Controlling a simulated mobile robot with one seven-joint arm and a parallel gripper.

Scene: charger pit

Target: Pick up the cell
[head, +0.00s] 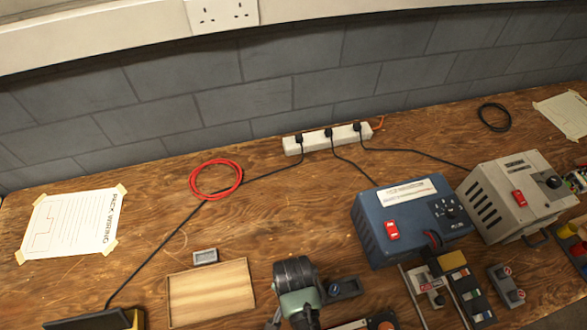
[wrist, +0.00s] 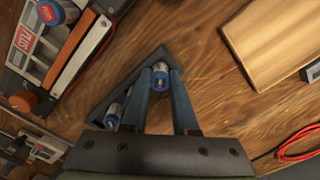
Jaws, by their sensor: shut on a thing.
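A small blue cell with a pale metal end (wrist: 160,78) sits between the fingertips of my gripper (wrist: 162,80) in the wrist view. The jaws are shut on it. A second, similar cell (wrist: 115,112) lies beside my left finger, over a dark angular holder (wrist: 125,85). I cannot tell if the held cell is still touching the holder. In the head view my gripper (head: 305,318) is at the bottom edge, with its fingertips hidden, and the dark holder (head: 347,287) shows just right of it.
A shallow wooden tray (head: 210,293) lies left of my gripper, with a small grey meter (head: 205,256) behind it. A blue charger box (head: 410,222) and a grey box (head: 518,195) stand right. Slotted rails (wrist: 75,50) marked PLUS lie left in the wrist view. Bare wood is free behind.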

